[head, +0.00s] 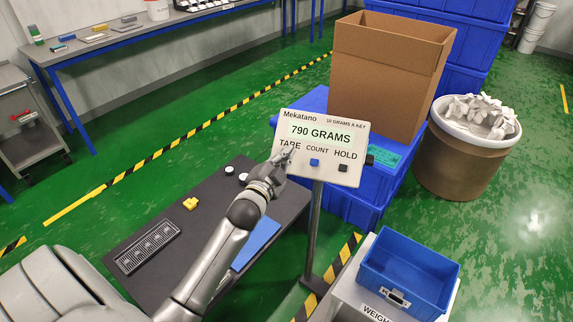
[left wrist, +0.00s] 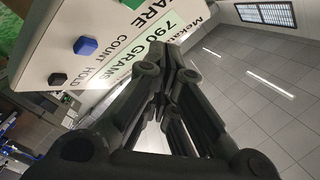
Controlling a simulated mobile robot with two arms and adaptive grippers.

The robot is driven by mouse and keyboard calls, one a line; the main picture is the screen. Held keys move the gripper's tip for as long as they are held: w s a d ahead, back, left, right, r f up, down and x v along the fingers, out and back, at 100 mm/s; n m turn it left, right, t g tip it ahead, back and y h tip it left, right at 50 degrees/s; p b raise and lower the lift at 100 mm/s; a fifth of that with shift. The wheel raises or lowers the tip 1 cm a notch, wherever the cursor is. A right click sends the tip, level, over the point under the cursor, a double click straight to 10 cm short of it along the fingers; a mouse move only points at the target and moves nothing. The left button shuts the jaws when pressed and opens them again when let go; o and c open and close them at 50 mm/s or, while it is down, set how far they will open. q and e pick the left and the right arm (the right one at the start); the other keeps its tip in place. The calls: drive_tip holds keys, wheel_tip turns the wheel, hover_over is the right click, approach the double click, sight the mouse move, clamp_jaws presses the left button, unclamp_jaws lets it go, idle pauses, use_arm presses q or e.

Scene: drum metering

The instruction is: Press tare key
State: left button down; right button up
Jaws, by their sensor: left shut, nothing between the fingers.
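The scale display panel (head: 322,150) stands on a post and reads 790 GRAMS, with the labels TARE, COUNT and HOLD. The blue COUNT key (head: 314,162) and the black HOLD key (head: 343,168) show below their labels. My left gripper (head: 288,155) is shut and empty, with its tips at the TARE label. It hides the key below that label, and I cannot tell whether it touches the panel. In the left wrist view, the panel (left wrist: 75,38) is tilted, and the shut fingers (left wrist: 160,55) reach over its face near TARE. My right gripper is not in view.
A blue bin (head: 428,283) sits on the weighing platform at the lower right. A dark table (head: 130,232) with small parts lies under my left arm. A cardboard box (head: 385,80) on blue crates and a brown drum of white parts (head: 455,165) stand behind the panel.

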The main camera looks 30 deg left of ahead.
use_arm(q)
drive_tip(key=shift+w+a+f+b, duration=0.15)
drive_tip(key=shift+w+f+b, duration=0.35)
drive_tip(key=shift+w+f, duration=0.15)
drive_tip(key=shift+w+a+f+b, duration=0.15)
drive_tip(key=shift+w+f+b, duration=0.3)
drive_tip(key=shift+w+f, duration=0.15)
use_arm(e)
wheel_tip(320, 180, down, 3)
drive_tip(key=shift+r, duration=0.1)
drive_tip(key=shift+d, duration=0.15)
use_arm(q)
drive_tip(key=shift+f, duration=0.15)
drive_tip(key=shift+w+a+f, duration=0.1)
drive_tip(key=shift+w+f, duration=0.05)
drive_tip(key=shift+w, duration=0.15)
drive_tip(key=shift+w+f+b, duration=0.2)
drive_tip(key=shift+f+b, duration=0.05)
drive_tip(key=shift+b, duration=0.15)
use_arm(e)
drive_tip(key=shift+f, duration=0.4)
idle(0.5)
use_arm(q)
drive_tip(key=shift+s+r+p, duration=0.55)
drive_tip(key=shift+p, duration=0.3)
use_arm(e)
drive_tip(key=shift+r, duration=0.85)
